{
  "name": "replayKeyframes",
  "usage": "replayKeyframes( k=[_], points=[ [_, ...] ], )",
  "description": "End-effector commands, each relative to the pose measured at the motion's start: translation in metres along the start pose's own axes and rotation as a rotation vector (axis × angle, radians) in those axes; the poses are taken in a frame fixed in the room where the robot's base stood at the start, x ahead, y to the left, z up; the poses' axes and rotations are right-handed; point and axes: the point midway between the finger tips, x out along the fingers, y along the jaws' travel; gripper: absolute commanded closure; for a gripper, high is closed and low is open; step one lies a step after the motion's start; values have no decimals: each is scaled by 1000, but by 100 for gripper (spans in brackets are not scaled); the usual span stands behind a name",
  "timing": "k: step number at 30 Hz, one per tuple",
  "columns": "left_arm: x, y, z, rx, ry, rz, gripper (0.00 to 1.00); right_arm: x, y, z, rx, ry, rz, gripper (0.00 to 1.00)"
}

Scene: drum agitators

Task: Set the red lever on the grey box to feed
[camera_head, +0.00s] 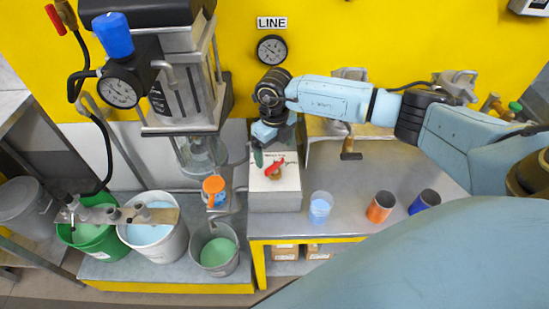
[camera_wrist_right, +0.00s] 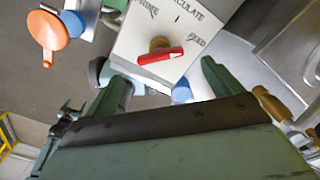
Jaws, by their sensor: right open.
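The grey box (camera_head: 275,201) stands on the bench near the middle of the head view. Its red lever (camera_head: 273,166) sits on top, slanted, on a brass hub. In the right wrist view the red lever (camera_wrist_right: 160,56) lies nearly level across the hub (camera_wrist_right: 159,43). The labels PRIME, CULATE (partly cut off) and FEED show around it, with FEED at the right. I cannot tell which end of the lever points. My right gripper (camera_head: 268,150) is open just behind the lever, its green fingers (camera_wrist_right: 164,74) apart, with nothing between them. My left gripper is not in view.
Buckets, including a green one (camera_head: 88,234), stand at the left.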

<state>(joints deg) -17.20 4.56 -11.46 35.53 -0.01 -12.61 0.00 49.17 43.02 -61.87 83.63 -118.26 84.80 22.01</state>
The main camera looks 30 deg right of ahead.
Motion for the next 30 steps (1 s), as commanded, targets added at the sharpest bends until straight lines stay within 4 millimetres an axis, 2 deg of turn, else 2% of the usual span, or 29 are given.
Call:
replayKeyframes(
  k=[1, 6, 12, 18, 30],
  points=[
    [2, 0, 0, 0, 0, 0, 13, -13, -1, 1, -1, -4, -1, 9],
    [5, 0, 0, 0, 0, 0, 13, -48, -1, 1, 1, -3, -2, 9],
    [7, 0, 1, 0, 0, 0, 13, -74, -1, 0, 1, -1, -1, 9],
    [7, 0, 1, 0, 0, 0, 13, -82, -1, 0, 2, 1, 0, 9],
    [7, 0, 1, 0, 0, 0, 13, -81, 0, 0, 1, 1, 0, 9]
  ],
)
